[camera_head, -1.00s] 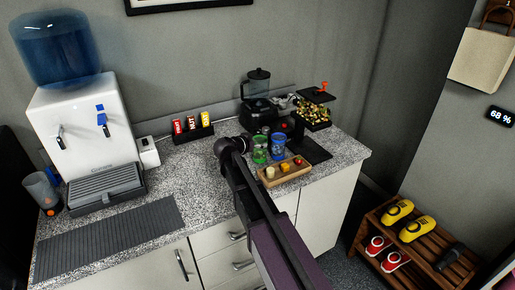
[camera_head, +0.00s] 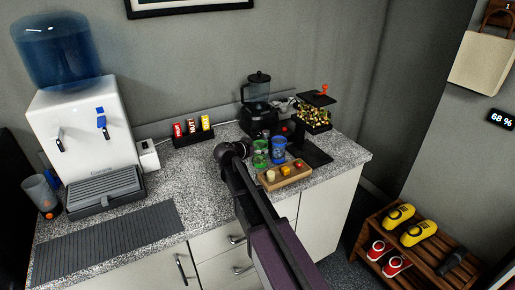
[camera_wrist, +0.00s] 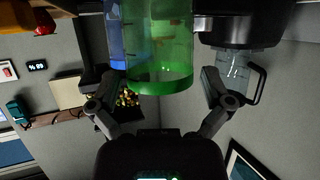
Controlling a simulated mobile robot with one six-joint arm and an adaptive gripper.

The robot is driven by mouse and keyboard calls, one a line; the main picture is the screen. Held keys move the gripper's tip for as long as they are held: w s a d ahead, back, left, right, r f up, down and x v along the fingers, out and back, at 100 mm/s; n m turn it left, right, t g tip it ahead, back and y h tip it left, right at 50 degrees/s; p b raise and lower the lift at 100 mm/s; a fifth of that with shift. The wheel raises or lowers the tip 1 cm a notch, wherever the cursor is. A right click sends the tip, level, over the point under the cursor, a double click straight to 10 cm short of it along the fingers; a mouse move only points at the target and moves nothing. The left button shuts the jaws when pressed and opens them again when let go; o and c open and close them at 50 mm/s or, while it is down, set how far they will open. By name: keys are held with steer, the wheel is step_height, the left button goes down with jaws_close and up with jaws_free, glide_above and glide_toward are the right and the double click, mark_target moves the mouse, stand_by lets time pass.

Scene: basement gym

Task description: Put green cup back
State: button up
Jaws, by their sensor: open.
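The green cup (camera_head: 260,160) is see-through and stands on the speckled counter beside the blue cup (camera_head: 278,150). My gripper (camera_head: 245,148) is just left of the green cup in the head view, where my arm hides its fingers. In the wrist view, which appears upside down, the green cup (camera_wrist: 160,50) lies between the two spread fingers of my gripper (camera_wrist: 158,78). Gaps show beside the cup, so the fingers are open around it and not closed on it. The blue cup (camera_wrist: 117,45) shows right beside it, near the left finger.
A wooden tray (camera_head: 264,184) with small blocks lies in front of the cups. A black blender (camera_head: 258,105) and a black stand (camera_head: 315,150) are behind and to the right. A snack holder (camera_head: 193,138) is at the back left. The ribbed mat (camera_head: 110,240) at left is bare.

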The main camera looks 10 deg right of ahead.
steer(key=shift+r, duration=0.1)
steer(key=shift+r, duration=0.15)
steer(key=p+v, duration=0.5)
steer(key=v, duration=0.7)
stand_by(0.6)
steer(key=s+d+f+n+g+y, duration=0.1)
steer(key=s+d+f, duration=0.1)
steer(key=s, duration=0.1)
steer(key=s+d+f+n+g+y, duration=0.1)
steer(key=s+d+f+g, duration=0.1)
steer(key=s+d+f, duration=0.1)
steer(key=s+d+f+n+g+y, duration=0.1)
steer(key=s+d+f+g, duration=0.1)
steer(key=s, duration=0.1)
steer(key=shift+s+d+f, duration=0.1)
steer(key=shift+d+f, duration=0.1)
steer(key=shift+d, duration=0.15)
steer(key=s+f+n+g+y, duration=0.4)
steer(key=s+n+y, duration=0.2)
steer(key=s, duration=0.6)
steer(key=shift+s+d+n+y, duration=0.15)
steer(key=shift+d+n+y, duration=0.2)
steer(key=shift+y, duration=0.25)
